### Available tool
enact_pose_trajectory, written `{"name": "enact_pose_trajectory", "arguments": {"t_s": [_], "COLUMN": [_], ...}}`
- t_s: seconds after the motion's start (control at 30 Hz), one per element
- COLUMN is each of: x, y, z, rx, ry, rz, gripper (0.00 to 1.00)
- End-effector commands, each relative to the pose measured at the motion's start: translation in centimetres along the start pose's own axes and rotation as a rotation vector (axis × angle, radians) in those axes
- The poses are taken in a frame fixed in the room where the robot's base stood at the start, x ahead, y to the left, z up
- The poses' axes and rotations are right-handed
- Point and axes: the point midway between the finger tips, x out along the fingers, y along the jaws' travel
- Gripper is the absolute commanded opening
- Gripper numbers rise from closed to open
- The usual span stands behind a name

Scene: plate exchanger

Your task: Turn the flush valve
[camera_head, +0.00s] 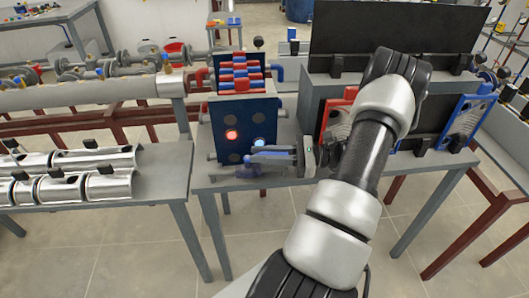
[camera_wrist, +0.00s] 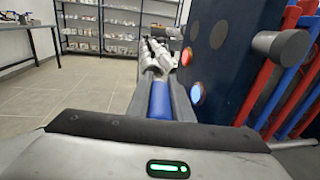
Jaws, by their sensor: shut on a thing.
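A plate exchanger with a dark blue end panel (camera_head: 218,118) stands on the grey table. The panel carries a lit red lamp (camera_head: 231,135) and a lit blue lamp (camera_head: 259,142); both also show in the wrist view. My gripper (camera_head: 258,157) reaches leftward low in front of the panel. In the wrist view its grey fingers (camera_wrist: 160,98) are shut on a blue bar (camera_wrist: 160,103), which looks like the flush valve's handle. The valve's body is mostly hidden.
Red and blue plates and pipes (camera_head: 240,72) rise behind the panel. A dark knob or rod end (camera_wrist: 282,45) juts from the panel near my wrist. A side table (camera_head: 100,202) with metal cylinders stands left. A red-framed plate (camera_head: 335,118) is close behind my arm.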

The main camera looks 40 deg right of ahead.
Motion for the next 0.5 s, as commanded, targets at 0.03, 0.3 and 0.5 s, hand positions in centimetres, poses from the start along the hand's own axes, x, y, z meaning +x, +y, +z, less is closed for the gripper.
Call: {"name": "enact_pose_trajectory", "arguments": {"t_s": [0.03,0.3,0.5], "x": [0.12,0.31,0.33], "y": [0.03,0.27,0.28], "z": [0.14,0.15,0.16], "rx": [-0.001,-0.002,-0.002], "ry": [-0.004,-0.004,-0.004], "rz": [0.007,0.029,0.03], "gripper": [0.0,0.0,0.0]}}
